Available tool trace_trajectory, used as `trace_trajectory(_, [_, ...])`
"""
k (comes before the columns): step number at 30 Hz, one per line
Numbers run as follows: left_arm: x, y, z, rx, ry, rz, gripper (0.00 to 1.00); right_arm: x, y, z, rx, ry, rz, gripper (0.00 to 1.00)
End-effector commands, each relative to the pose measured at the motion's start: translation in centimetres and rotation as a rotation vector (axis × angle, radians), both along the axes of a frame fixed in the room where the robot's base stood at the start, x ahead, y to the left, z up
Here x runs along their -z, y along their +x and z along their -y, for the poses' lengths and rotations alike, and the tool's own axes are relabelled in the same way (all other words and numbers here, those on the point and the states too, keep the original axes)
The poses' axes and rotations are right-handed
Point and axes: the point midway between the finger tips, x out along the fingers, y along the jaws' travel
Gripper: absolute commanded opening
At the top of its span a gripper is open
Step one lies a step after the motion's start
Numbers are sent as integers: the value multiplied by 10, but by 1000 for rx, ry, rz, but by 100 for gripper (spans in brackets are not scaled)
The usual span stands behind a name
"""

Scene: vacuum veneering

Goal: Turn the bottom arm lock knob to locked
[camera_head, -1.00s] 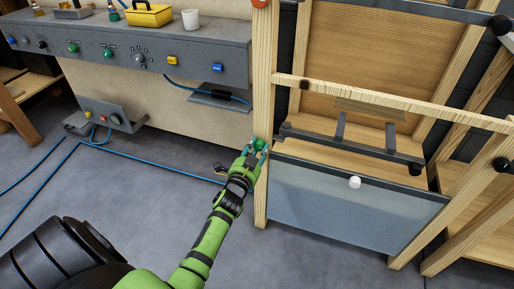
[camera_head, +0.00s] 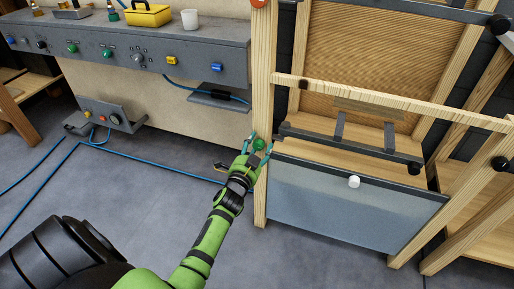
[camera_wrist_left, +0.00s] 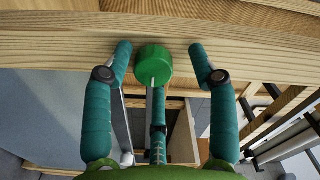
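The green knob (camera_head: 260,145) sits on the front of the frame's left wooden post (camera_head: 261,70), beside the left end of the lower dark bar. In the left wrist view the round green knob (camera_wrist_left: 153,62) has a short pale mark at its lower edge. My left gripper (camera_head: 261,139) is open, with one finger on each side of the knob. In the wrist view its teal fingers (camera_wrist_left: 160,50) stand apart from the knob, with a gap on both sides. The right gripper is not in view.
A grey-blue panel (camera_head: 345,210) with a white knob (camera_head: 354,181) leans below the lower dark bar (camera_head: 350,151). A control bench (camera_head: 130,55) with buttons stands at the left. Blue hose (camera_head: 150,160) runs over the floor, which is clear around my arm.

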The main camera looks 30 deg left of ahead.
Motion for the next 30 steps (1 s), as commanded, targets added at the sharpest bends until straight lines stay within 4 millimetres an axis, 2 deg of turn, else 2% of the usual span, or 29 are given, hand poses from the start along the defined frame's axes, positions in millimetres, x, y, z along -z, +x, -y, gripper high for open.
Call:
trace_trajectory(8, [4, -6, 1, -2, -3, -7, 58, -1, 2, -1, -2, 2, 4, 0])
trace_trajectory(11, [5, -19, 4, -2, -3, -8, 58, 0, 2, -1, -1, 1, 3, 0])
trace_trajectory(22, [4, -93, 22, -2, -3, -7, 58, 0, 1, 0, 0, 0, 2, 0])
trace_trajectory(27, [3, -112, 26, -1, -2, -5, 58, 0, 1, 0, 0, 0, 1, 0])
trace_trajectory(30, [2, -117, 28, -1, -1, -4, 58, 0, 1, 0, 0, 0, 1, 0])
